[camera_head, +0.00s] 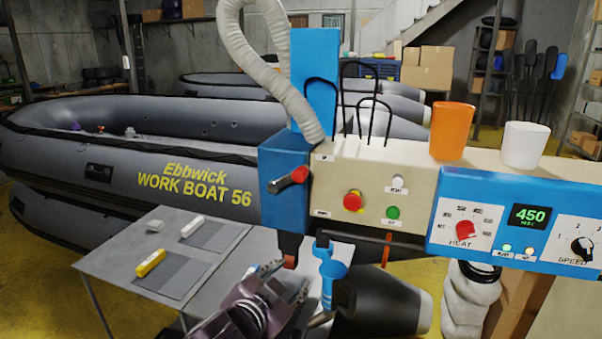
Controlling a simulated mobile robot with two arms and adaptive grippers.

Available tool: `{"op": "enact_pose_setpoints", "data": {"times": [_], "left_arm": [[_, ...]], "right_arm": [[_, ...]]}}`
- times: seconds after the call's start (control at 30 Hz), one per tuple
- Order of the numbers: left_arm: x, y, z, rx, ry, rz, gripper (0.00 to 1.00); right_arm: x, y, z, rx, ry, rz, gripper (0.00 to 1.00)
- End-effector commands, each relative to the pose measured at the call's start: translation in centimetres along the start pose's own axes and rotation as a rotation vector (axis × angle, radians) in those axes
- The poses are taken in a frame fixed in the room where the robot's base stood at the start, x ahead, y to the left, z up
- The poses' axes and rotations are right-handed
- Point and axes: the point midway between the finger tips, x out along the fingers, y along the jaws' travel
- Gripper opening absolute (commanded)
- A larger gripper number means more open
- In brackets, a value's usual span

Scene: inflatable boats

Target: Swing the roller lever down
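The blue and cream welding machine (375,178) stands across the right half of the head view. A short lever (288,180) with a red end and a dark end sits on its blue left housing, slanting down to the left. A blue roller-like part (331,270) hangs under the machine, with a dark red piece (290,252) to its left. I cannot tell for sure which part the roller lever is. My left gripper (285,279) is below the housing, fingers apart, close to the dark red piece; contact is unclear. My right gripper is out of view.
A grey table (120,258) at lower left bears a yellow block (151,263), a white block (193,226) and grey sheets. Orange (451,130) and white (523,145) cups stand on the machine. A grey inflatable boat (130,150) lies behind.

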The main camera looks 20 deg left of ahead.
Motion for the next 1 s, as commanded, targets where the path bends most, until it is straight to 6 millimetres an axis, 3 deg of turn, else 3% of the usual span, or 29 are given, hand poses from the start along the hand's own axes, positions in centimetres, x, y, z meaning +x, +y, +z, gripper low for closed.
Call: {"op": "enact_pose_setpoints", "data": {"times": [0.03,0.1,0.2,0.33,0.57,1.0], "left_arm": [[0.1,-2.1,-2.8,0.040,0.060,-0.042,0.39],[0.0,-4.3,-6.1,0.081,0.130,-0.088,0.39],[-0.6,-7.0,-9.9,0.131,0.209,-0.147,0.39],[-1.4,-9.6,-13.1,0.173,0.275,-0.203,0.39],[-1.3,-11.0,-15.0,0.193,0.307,-0.231,0.39],[4.2,-12.2,-16.9,0.191,0.305,-0.229,0.39]], "right_arm": [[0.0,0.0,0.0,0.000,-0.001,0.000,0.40],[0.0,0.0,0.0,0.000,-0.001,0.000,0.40],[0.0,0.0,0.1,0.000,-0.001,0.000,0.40],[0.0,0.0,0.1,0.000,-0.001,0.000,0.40],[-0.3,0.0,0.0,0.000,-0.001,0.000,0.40],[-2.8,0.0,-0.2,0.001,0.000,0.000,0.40]]}}
